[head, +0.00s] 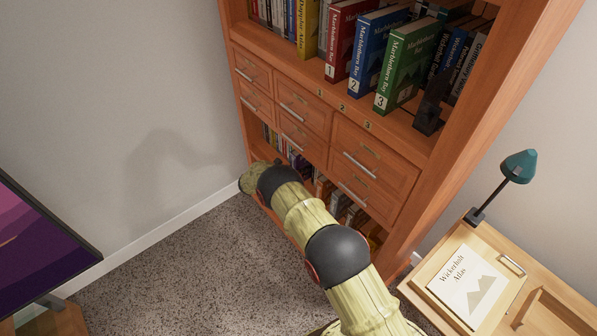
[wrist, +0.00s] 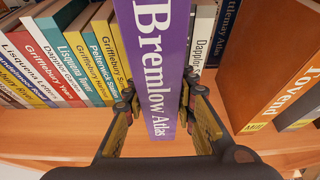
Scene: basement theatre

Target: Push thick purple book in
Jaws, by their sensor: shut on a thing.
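The thick purple book, titled "Bremlow Atlas" (wrist: 158,60), stands upright in the middle of the wrist view, with its spine toward me. Its lower part sits between the fingers of my gripper (wrist: 160,112), one finger on each side, and the gripper is shut on it. The spine stands nearer to me than the neighbouring books. In the head view my arm reaches down to the low shelf of the bookcase (head: 412,210), and the gripper end there is mostly hidden by the arm.
Several books, including a teal one (wrist: 78,55), stand left of the purple book. A thick orange book (wrist: 270,70) leans at the right. The shelf board (wrist: 50,150) is bare in front. A desk (head: 420,290) with a lamp (head: 518,166) stands right; a screen (head: 40,250) is at left.

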